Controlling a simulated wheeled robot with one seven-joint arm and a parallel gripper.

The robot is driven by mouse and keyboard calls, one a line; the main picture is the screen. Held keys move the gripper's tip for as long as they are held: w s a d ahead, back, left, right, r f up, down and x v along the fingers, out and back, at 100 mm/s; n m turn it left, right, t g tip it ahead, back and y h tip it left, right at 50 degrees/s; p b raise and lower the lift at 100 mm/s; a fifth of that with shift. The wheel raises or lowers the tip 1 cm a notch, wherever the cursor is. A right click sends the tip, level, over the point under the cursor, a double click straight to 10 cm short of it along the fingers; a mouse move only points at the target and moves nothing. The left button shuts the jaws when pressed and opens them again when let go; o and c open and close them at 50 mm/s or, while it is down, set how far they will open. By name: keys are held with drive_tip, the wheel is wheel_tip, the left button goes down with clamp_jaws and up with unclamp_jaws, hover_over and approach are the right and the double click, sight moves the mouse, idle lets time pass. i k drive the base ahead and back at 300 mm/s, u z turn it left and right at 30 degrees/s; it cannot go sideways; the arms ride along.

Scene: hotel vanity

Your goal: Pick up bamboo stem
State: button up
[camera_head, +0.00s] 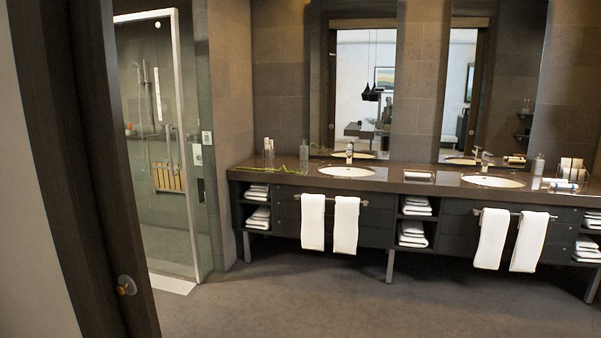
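A thin green stem, which looks like the bamboo stem (282,170), lies flat near the left end of the dark vanity counter (410,187). It is small and far off in this view, so its detail is hard to tell. Small clear glass items (268,148) stand just behind its left part, and another upright item (304,156) stands by its right part. My gripper is not in view.
A dark door frame (95,150) stands close on the left. The grey floor (300,300) is clear up to the vanity. White towels (312,222) hang from the vanity front. A glass shower door (160,150) is left of the counter.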

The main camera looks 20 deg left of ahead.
sight(294, 172)
drive_tip(key=u, duration=1.4)
drive_tip(key=i, duration=4.25)
drive_tip(key=z, duration=1.2)
drive_tip(key=i, duration=0.65)
drive_tip(key=z, duration=0.05)
